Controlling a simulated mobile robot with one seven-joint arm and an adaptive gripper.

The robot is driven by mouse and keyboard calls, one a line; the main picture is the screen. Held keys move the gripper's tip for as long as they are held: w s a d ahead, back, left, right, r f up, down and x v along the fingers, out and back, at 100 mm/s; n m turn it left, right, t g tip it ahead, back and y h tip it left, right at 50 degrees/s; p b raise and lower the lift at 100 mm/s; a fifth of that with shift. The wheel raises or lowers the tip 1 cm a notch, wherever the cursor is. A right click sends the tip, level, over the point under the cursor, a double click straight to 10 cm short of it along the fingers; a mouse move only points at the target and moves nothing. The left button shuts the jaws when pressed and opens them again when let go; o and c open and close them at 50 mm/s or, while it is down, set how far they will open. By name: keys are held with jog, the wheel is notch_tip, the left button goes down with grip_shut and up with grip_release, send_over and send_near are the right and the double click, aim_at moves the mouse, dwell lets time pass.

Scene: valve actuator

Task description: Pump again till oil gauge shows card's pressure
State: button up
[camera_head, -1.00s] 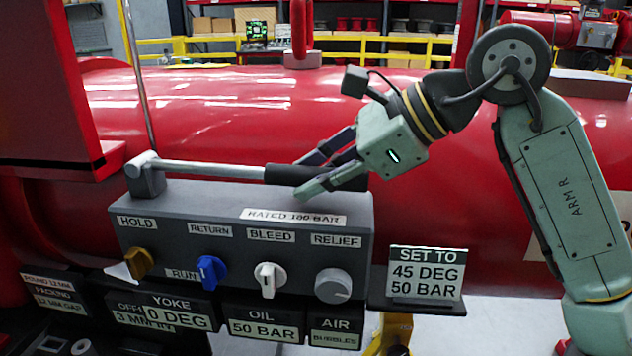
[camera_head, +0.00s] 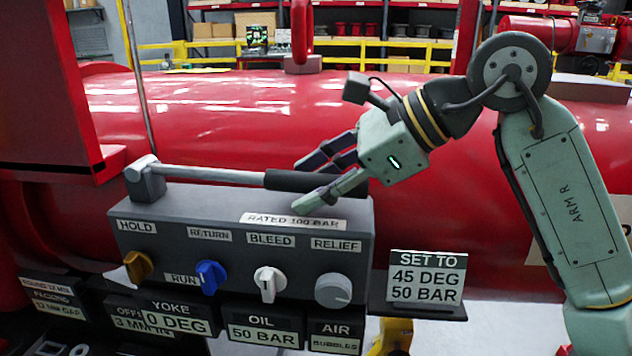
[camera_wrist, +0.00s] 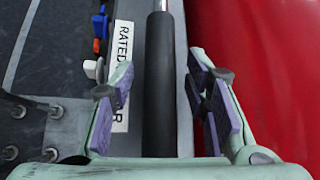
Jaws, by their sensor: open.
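The pump handle is a silver bar with a black grip (camera_head: 290,181), lying about level above the grey control box (camera_head: 190,205). My gripper (camera_head: 298,187) is open. Its fingers stand either side of the black grip, which also runs between them in the wrist view (camera_wrist: 158,85), with gaps visible on both sides. The oil gauge (camera_head: 262,331) reads 50 BAR. The card (camera_head: 427,276) says SET TO 45 DEG, 50 BAR. The yoke display (camera_head: 172,320) reads 0 DEG.
The box front carries a yellow hold knob (camera_head: 138,266), blue return/run knob (camera_head: 208,275), white bleed knob (camera_head: 268,283) and grey relief knob (camera_head: 333,288). The AIR display (camera_head: 335,339) reads BUBBLES. A large red cylinder (camera_head: 230,110) lies behind the box.

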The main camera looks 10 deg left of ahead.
jog(key=v, duration=1.2)
